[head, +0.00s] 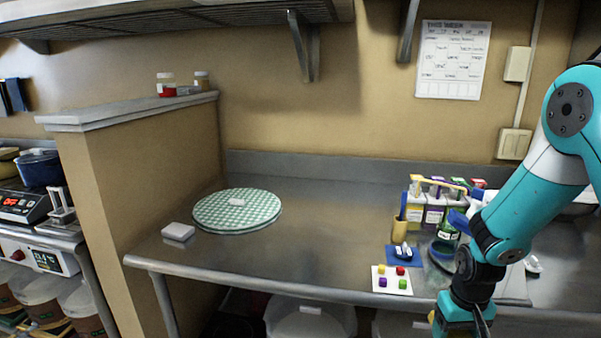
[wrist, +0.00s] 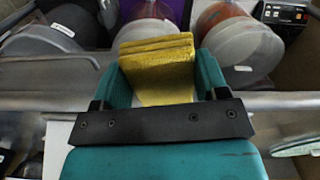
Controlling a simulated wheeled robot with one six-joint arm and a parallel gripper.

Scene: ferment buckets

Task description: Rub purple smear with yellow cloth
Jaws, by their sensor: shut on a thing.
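My gripper (head: 456,322) is at the bottom edge of the head view, low in front of the counter's front edge. In the wrist view its teal fingers (wrist: 162,82) are shut on the folded yellow cloth (wrist: 155,60). Only a small yellow bit of the cloth (head: 432,316) shows in the head view. I cannot make out a purple smear in either view. A purple-coloured bucket (wrist: 150,12) shows beyond the cloth in the wrist view, partly hidden by it.
The steel counter (head: 320,225) is clear in the middle. A card with coloured cubes (head: 392,287), a blue mat (head: 395,261) and several labelled bottles (head: 433,214) stand near my arm. A round checked mat (head: 262,212) lies left. Buckets (head: 310,320) sit under the counter.

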